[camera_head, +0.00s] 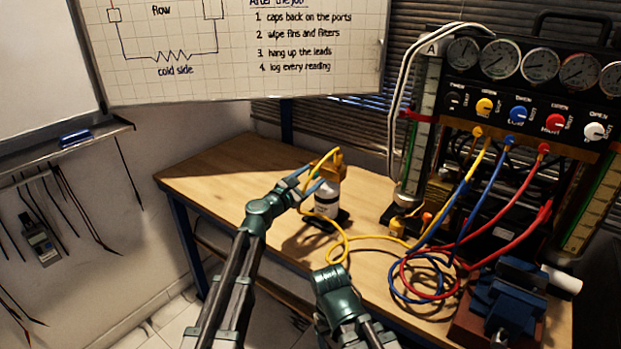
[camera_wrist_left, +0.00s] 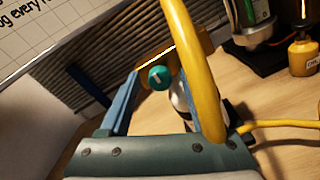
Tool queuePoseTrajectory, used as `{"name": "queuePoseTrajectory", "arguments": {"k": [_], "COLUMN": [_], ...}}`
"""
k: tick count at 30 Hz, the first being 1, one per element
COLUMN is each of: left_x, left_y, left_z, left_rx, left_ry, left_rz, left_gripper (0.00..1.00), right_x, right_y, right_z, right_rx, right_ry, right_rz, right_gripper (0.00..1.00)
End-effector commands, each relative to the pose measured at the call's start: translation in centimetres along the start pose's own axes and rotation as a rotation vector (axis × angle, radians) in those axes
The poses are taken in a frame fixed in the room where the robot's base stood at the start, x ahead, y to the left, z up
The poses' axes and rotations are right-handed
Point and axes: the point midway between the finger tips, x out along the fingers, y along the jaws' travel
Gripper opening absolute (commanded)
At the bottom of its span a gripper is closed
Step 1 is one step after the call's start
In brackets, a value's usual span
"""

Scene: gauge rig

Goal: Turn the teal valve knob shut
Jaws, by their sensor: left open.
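The teal valve knob (camera_wrist_left: 158,77) shows in the left wrist view as a small round cap with a pale mark. It faces my camera on a yellow valve body (camera_head: 328,163) atop a white-and-black bottle (camera_head: 327,198). In the head view the knob cannot be made out. My left gripper (camera_head: 306,180) is open, its blue fingers pointing at the valve. In the wrist view the knob appears between the fingers, a little beyond them; contact cannot be told. A yellow hose (camera_wrist_left: 194,65) crosses in front of the right finger. My right gripper (camera_head: 334,285) is low in the head view, its fingers hidden.
The bottle stands on a wooden bench (camera_head: 225,170). A gauge panel (camera_head: 535,95) with coloured knobs and hoses stands at right. Coiled hoses (camera_head: 425,280) and a blue vise (camera_head: 507,300) lie in front of it. The bench's left end is clear. A whiteboard (camera_head: 235,80) hangs behind.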

Motion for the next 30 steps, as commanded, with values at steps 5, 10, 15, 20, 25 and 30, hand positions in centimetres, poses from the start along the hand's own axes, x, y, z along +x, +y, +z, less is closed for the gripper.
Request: {"name": "queuePoseTrajectory", "arguments": {"k": [5,10,15,20,25,30], "left_x": [-0.03,-0.04,-0.05,-0.05,-0.06,-0.06], "left_y": [0.00,0.00,0.00,-0.01,-0.01,-0.02], "left_z": [0.00,0.00,0.00,0.00,-0.01,-0.01], "left_rx": [0.000,0.000,0.000,0.001,0.024,0.103], "left_ry": [0.000,0.000,0.000,0.000,0.000,0.000], "left_rz": [0.000,0.000,0.000,-0.001,-0.001,-0.001], "left_gripper": [0.57,0.27,0.00,0.00,0.00,0.00], "right_x": [0.00,0.00,0.00,0.00,0.01,0.01], "right_y": [0.00,0.00,0.00,0.00,0.00,0.00], "right_z": [0.00,0.00,0.00,0.00,0.00,0.00], "right_rx": [0.000,0.000,0.000,0.000,0.000,0.000], "right_ry": [0.000,0.000,0.000,0.000,0.000,0.000], "right_rz": [0.000,0.000,0.000,0.000,0.000,0.000], "right_gripper": [0.72,0.72,0.72,0.72,0.72,0.72]}}
